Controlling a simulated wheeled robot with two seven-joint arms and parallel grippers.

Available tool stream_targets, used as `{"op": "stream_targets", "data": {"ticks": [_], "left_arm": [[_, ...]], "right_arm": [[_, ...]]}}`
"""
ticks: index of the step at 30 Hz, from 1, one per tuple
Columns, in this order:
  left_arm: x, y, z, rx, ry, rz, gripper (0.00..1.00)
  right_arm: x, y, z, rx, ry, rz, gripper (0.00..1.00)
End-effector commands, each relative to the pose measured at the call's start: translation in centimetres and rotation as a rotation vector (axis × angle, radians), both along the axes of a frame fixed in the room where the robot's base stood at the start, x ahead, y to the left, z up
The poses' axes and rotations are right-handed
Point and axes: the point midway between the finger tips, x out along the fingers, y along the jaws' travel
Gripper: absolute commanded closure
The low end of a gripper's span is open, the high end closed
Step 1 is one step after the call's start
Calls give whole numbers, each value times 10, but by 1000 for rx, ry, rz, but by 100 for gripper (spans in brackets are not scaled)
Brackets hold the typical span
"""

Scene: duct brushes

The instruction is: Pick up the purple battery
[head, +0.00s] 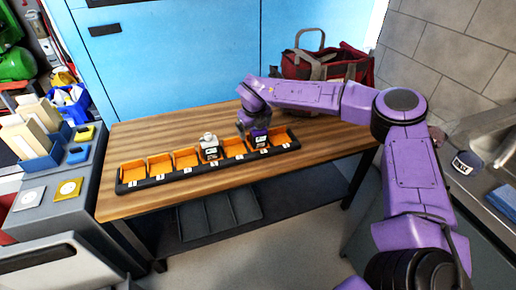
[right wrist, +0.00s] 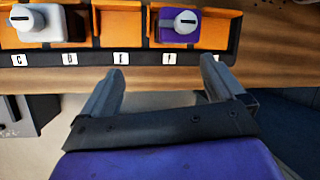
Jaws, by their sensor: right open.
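The purple battery (right wrist: 178,32), with a round white top, sits in an orange compartment of the black-edged rack (right wrist: 140,57) in the right wrist view. In the head view the battery (head: 259,138) is partly hidden by my right arm. My right gripper (right wrist: 162,66) is open and empty. Its two fingers point toward the rack's front edge, with the battery beyond the fingertips, nearer the right finger. In the head view the right gripper (head: 243,124) is at the rack, its fingers hard to make out. My left gripper is in neither view.
A white battery (head: 210,147) stands in the rack two compartments left of the purple one; the compartment between is empty. The wooden table (head: 150,132) is mostly clear behind the rack. A red bag (head: 335,66) stands at the table's back right.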

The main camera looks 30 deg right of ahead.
Motion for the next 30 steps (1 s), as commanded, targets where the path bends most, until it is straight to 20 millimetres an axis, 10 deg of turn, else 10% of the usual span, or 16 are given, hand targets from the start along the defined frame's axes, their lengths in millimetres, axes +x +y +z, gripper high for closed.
{"op": "stream_targets", "data": {"ticks": [5, 21, 30], "left_arm": [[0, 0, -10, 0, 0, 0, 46], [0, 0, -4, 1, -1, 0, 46], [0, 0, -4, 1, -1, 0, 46]], "right_arm": [[12, -40, 31, 208, -72, -198, 4], [43, -52, -48, 206, -71, -195, 4], [46, -53, -55, 206, -74, -194, 4]]}}
